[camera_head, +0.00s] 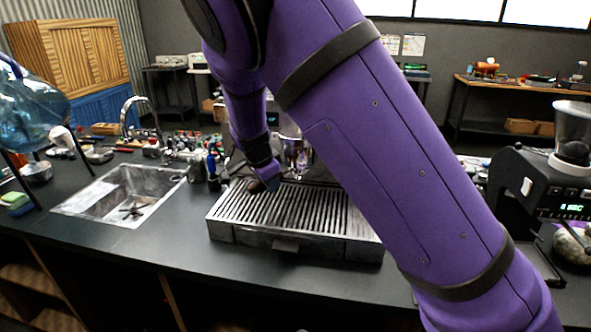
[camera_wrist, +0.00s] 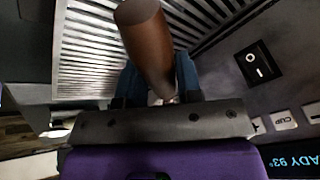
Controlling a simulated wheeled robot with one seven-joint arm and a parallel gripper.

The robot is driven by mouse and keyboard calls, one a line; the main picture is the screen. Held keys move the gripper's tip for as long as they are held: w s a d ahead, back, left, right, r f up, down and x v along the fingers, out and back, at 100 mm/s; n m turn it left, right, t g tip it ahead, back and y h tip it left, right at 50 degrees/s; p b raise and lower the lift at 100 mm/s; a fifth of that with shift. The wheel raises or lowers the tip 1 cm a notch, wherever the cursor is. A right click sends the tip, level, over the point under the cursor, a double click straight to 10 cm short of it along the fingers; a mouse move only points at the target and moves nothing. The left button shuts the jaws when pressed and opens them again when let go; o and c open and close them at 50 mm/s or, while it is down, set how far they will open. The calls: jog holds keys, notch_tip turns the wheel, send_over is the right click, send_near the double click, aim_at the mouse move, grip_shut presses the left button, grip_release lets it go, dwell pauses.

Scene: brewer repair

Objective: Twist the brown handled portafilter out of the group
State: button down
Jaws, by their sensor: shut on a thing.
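The brown handle of the portafilter (camera_wrist: 148,45) fills the middle of the wrist view, between the two blue fingers of my gripper (camera_wrist: 160,85), which is shut on it. In the head view a small brown part of the handle (camera_head: 256,186) shows beside my gripper (camera_head: 270,184), low over the left part of the drip tray. The portafilter's metal head and the group are hidden, so I cannot tell how they sit together. The espresso machine's slatted drip tray (camera_head: 300,209) lies below my gripper, and my arm covers much of the machine.
A metal sink (camera_head: 118,190) with a tap is left of the machine, with bottles (camera_head: 211,165) and small items behind. A grinder (camera_head: 540,190) stands at the right. The machine's front has a black rocker switch (camera_wrist: 258,65) close to my gripper.

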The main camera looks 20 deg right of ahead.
jog(key=shift+f, duration=0.4)
dwell(0.8)
jog(key=shift+a, duration=0.1)
dwell(0.7)
jog(key=s+a, duration=0.4)
jog(key=a, duration=0.8)
dwell(0.9)
